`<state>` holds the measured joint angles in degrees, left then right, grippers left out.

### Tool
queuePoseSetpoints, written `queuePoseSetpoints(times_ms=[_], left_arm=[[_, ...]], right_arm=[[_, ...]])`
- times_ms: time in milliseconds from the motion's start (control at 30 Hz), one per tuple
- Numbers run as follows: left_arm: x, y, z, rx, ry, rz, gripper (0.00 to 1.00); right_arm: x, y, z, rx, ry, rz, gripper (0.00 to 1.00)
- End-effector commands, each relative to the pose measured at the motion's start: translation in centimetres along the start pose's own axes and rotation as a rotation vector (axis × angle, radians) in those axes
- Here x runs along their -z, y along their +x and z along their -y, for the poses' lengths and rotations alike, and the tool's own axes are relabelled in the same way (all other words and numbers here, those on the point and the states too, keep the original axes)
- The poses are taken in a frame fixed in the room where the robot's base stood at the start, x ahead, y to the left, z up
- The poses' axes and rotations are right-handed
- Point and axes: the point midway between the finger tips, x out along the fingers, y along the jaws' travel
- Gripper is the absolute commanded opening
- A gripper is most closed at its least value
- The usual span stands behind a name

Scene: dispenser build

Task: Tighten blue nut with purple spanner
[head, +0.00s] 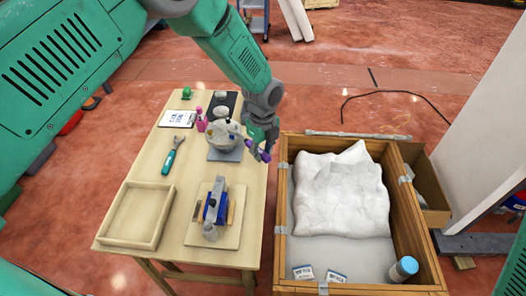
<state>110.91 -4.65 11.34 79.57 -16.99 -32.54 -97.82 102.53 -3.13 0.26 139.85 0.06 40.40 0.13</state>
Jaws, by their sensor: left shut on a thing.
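My left gripper (262,136) comes down from the top and is shut on the purple spanner (264,156). The spanner is at the right edge of the wooden table, beside the white and grey dispenser assembly (221,136). The gripper partly covers the spanner. I cannot make out the blue nut for sure; small parts on the assembly are too small to tell apart, and the gripper may hide some. I cannot tell whether the spanner touches the assembly. My right gripper is not in view.
On the table (187,262) are a teal-handled tool (169,161), an empty wooden tray (117,241), a blue vise-like fixture (217,206) on a board, pink bottles (201,119) and a clipboard (178,118). A wooden crate (283,240) with a white bag (343,195) stands to the right.

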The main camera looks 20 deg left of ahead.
Motion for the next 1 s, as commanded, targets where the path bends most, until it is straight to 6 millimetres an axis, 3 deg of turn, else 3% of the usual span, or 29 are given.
queuePoseSetpoints(times_ms=[1000], left_arm=[[0.0, 1.6, 0.0, 0.000, 0.000, 0.000, 0.00]], right_arm=[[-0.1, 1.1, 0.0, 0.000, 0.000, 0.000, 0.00]])
